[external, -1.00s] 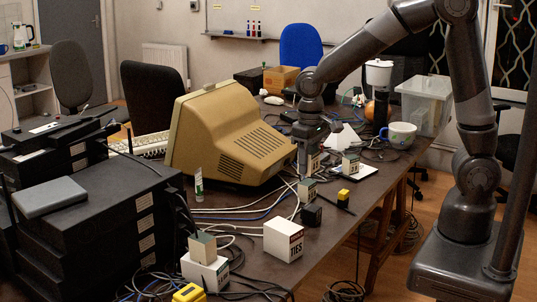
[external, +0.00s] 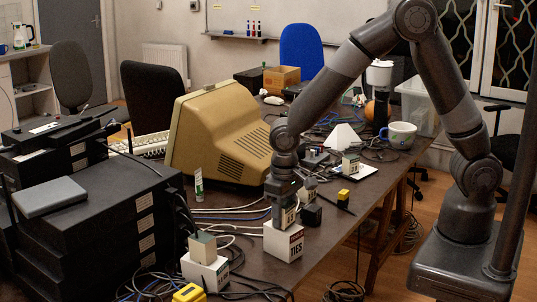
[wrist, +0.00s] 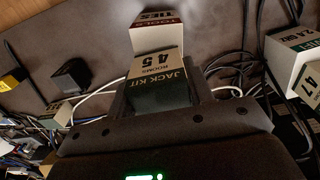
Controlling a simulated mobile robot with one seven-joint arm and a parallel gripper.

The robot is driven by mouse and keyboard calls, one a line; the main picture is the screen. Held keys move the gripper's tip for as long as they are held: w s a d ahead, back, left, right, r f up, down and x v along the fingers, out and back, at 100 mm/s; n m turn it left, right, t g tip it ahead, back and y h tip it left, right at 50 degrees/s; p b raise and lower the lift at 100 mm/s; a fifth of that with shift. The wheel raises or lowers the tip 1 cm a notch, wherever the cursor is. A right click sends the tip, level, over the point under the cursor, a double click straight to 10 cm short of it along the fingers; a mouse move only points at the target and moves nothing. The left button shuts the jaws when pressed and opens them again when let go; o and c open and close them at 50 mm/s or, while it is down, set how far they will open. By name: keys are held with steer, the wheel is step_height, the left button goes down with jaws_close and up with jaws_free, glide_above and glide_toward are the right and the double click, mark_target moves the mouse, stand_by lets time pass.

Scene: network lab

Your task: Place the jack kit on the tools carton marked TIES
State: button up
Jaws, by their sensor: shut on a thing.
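The jack kit (wrist: 158,78) is a small box with a cream and dark green label reading "JACK KIT ROOMS 45". My gripper (wrist: 162,98) is shut on it. In the external view my gripper (external: 284,212) points down with the kit (external: 288,217) between its fingers, at the top of the TIES carton. The white TIES carton (external: 284,243) has a dark red band and stands near the table's front edge. In the wrist view the TIES carton (wrist: 156,36) shows just beyond the kit. I cannot tell whether kit and carton touch.
A black cube (external: 312,215) stands close to the right of my gripper, with a small labelled box (external: 309,189) behind it. Another white carton (external: 205,271) with a box on top stands to the left. Cables cross the table. A beige monitor (external: 225,135) stands behind.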

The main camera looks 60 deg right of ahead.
steer(key=shift+f, duration=0.2)
steer(key=o, duration=1)
steer(key=shift+o, duration=0.2)
steer(key=shift+r, duration=0.1)
